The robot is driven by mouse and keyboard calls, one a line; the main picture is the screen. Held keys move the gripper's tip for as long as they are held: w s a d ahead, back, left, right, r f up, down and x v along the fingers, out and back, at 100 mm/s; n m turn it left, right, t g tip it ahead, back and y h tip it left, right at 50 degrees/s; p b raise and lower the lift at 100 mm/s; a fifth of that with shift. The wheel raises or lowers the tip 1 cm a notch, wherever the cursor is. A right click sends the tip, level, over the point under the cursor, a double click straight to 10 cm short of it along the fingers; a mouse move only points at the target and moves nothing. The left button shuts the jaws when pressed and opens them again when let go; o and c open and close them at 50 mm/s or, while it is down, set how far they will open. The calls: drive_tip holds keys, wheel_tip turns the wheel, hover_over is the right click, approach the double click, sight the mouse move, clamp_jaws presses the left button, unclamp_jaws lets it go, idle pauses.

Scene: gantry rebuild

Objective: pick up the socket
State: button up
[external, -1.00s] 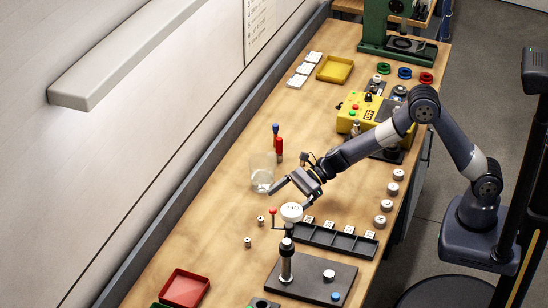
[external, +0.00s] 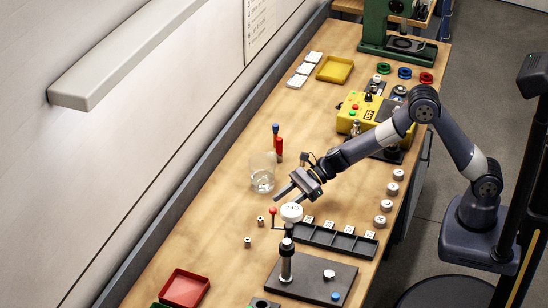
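My gripper (external: 287,198) is over the middle of the bench, pointing down and left, just above and behind a white round-topped piece with small dark marks (external: 291,212). Its two fingers look fairly close together; whether anything is between them is too small to tell. I cannot say for certain which piece is the socket.
A clear glass (external: 262,180) stands left of the gripper, with red and blue handled tools (external: 278,148) behind. A black compartment tray (external: 335,241) and a dark plate with a post (external: 318,282) lie in front. A red tray (external: 185,288) is at front left. Bare wood lies between.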

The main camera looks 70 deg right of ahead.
wheel_tip(320, 180, up, 6)
drive_tip(key=f, duration=0.1)
drive_tip(key=m+t+h+b, duration=0.3)
drive_tip(key=m+t+h, duration=0.1)
drive_tip(key=m, duration=0.1)
hover_over(302, 165)
drive_tip(key=s+d, duration=0.2)
drive_tip(key=s, duration=0.1)
drive_tip(key=shift+s+d+f+h, duration=0.3)
drive_tip(key=shift+s+d+f, duration=0.2)
drive_tip(key=shift+d+f, duration=0.2)
drive_tip(key=f, duration=0.5)
drive_tip(key=shift+w+a, duration=0.15)
drive_tip(key=shift+a, duration=0.1)
drive_tip(key=shift+f, duration=0.25)
drive_tip(key=shift+w+a+f, duration=0.15)
drive_tip(key=shift+w+a, duration=0.05)
drive_tip(key=shift+w, duration=0.05)
drive_tip(key=shift+p+x, duration=0.4)
drive_tip(key=shift+x, duration=1.75)
